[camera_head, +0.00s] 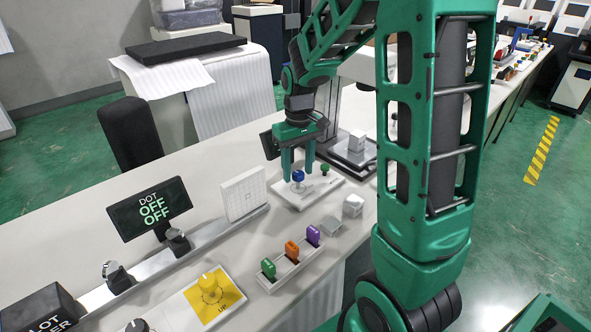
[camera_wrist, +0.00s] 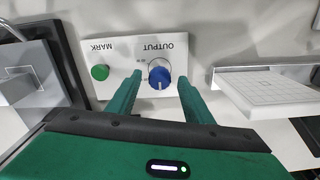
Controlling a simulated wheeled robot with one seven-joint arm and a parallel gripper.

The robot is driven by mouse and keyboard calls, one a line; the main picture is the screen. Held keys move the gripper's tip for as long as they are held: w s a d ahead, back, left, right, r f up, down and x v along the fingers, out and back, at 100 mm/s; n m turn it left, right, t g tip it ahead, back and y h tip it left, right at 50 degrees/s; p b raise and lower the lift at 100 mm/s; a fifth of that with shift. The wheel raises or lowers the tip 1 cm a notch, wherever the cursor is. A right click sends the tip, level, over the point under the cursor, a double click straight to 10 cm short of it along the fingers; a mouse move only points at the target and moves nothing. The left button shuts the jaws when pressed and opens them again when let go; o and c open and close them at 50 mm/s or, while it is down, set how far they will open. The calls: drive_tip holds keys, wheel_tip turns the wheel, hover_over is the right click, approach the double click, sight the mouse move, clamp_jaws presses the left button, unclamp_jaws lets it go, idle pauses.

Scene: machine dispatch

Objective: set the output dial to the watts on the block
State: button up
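The output dial (camera_head: 298,176) is a blue knob on a white panel (camera_head: 318,190). In the wrist view the dial (camera_wrist: 159,77) sits beside the upside-down word OUTPUT, with a pale line on the knob toward the picture's bottom. A green MARK button (camera_wrist: 100,72) is on the same panel. My gripper (camera_head: 298,173) is open at the dial, one finger on each side; in the wrist view its fingers (camera_wrist: 160,80) show gaps to the knob. A white block (camera_head: 357,140) sits on a dark machine bed; another pale block (camera_head: 353,205) is on the table. No watts are legible on either.
A display reading DOT OFF OFF (camera_head: 151,208) stands left of a white gridded board (camera_head: 243,194). A tray (camera_head: 290,262) holds green, orange and purple pieces in front. A yellow panel with a knob (camera_head: 211,290) is at front left.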

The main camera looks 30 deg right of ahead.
sight(298, 173)
wheel_tip(298, 173, up, 11)
drive_tip(key=shift+f, duration=0.15)
idle(0.6)
idle(0.3)
drive_tip(key=s+d+f+m, duration=0.1)
drive_tip(key=s+f+m, duration=0.1)
drive_tip(key=s, duration=1.1)
drive_tip(key=s+d+f+m, duration=0.2)
drive_tip(key=s+m, duration=0.2)
drive_tip(key=s, duration=1)
drive_tip(key=shift+d+f, duration=0.15)
